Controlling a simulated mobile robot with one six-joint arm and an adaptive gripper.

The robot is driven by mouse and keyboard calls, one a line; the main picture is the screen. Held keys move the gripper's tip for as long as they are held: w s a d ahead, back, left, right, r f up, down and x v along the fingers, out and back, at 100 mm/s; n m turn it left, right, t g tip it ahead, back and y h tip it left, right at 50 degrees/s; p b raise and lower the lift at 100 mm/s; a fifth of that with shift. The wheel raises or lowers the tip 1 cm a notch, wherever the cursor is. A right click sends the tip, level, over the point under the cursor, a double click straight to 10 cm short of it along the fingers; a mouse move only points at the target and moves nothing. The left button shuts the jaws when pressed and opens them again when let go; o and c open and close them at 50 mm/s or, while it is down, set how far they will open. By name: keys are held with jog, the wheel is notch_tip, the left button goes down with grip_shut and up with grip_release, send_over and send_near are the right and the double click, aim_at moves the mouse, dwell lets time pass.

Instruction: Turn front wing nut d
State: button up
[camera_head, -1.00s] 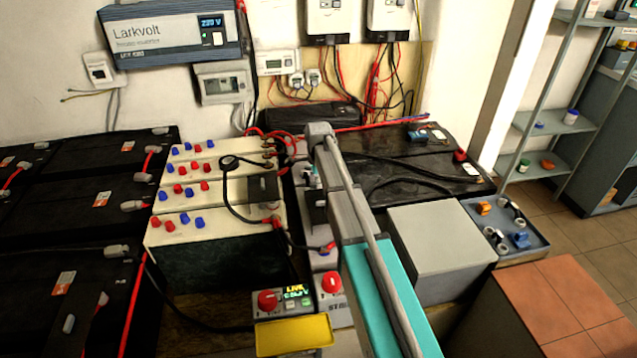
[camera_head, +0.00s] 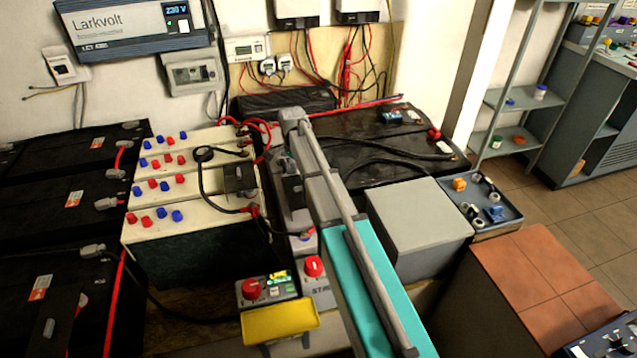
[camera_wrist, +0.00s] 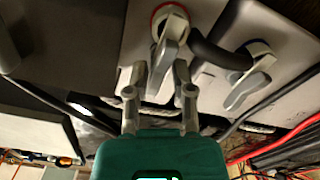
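In the wrist view, my gripper (camera_wrist: 161,72) is open, its two grey fingers pointing at a grey wing nut (camera_wrist: 171,42) on a terminal with a red ring. The wing's lower end lies between the fingertips in the picture; I cannot tell whether they touch it. A second grey wing nut (camera_wrist: 250,78) sits to the right, by a thick black cable. No letters show, so I cannot tell which nut is d. In the head view, my arm covers the gripper and most of the grey batteries (camera_head: 290,205) in the middle.
Cream-topped batteries (camera_head: 165,227) with red and blue caps stand left of my arm. A grey box (camera_head: 415,215) and a tray of small parts (camera_head: 500,218) are at right. A control box with a red knob (camera_head: 252,288) and a yellow tray (camera_head: 280,322) are in front.

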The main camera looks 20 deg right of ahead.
jog(key=n, duration=0.4)
jog(key=shift+n, duration=0.3)
jog(key=shift+r, duration=0.2)
notch_tip(320, 180, up, 14)
jog(key=p, duration=1.4)
jog(key=s+r+n+p, duration=0.2)
jog(key=s+n, duration=0.6)
jog(key=s, duration=1.8)
jog(key=shift+s+d, duration=0.2)
jog(key=shift+d, duration=0.05)
